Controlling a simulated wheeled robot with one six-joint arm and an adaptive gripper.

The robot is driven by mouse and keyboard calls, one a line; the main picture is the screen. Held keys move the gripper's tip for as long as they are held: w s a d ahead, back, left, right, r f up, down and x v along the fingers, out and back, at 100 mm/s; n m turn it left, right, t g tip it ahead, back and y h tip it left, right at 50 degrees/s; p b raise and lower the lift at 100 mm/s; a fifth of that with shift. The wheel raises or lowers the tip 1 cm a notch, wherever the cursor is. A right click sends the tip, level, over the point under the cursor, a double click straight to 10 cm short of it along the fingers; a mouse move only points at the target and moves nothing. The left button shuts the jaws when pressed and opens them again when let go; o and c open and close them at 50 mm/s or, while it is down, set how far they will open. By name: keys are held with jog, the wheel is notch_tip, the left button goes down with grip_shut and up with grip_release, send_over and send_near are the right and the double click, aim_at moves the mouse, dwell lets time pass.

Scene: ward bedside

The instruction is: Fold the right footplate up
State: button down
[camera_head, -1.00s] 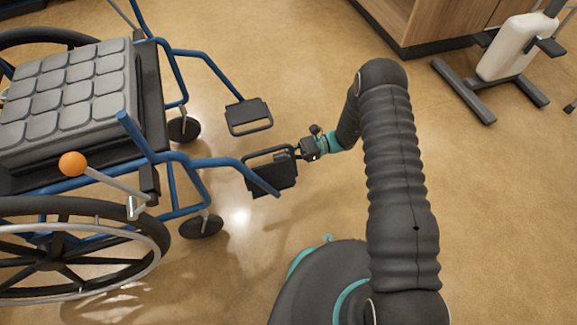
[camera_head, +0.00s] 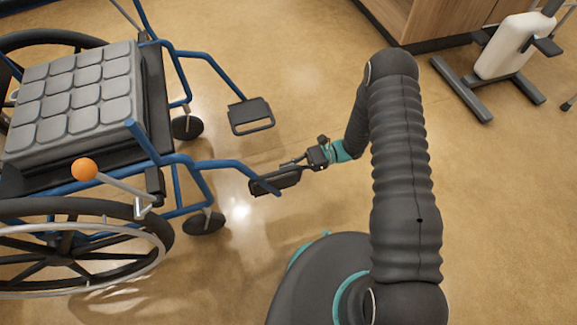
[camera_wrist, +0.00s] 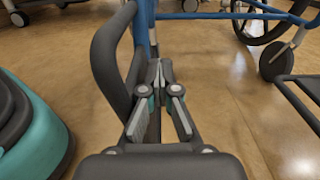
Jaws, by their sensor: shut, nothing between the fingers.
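The right footplate (camera_head: 273,182), black with a looped frame, is on the near blue leg tube of the wheelchair. It looks narrow and tilted in the head view, partly turned up from flat. In the wrist view its dark frame (camera_wrist: 108,62) stands close on the left of my fingers, with the blue tube (camera_wrist: 143,28) beyond. My gripper (camera_head: 297,162) is at the plate's outer edge, fingers shut with nothing between them; the shut fingers also show in the wrist view (camera_wrist: 159,78). Whether they touch the plate I cannot tell.
The other footplate (camera_head: 250,115) lies flat on the far leg tube. The wheelchair seat (camera_head: 75,90) and an orange-knobbed lever (camera_head: 84,169) are at the left. A wooden cabinet (camera_head: 430,25) and a white-and-grey stand (camera_head: 505,45) are at the back right. Floor between is clear.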

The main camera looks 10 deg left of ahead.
jog(key=shift+s+d, duration=0.15)
jog(key=shift+s, duration=0.15)
jog(key=b+v, duration=0.3)
jog(key=v, duration=0.7)
dwell(0.5)
jog(key=shift+w, duration=0.15)
dwell(0.3)
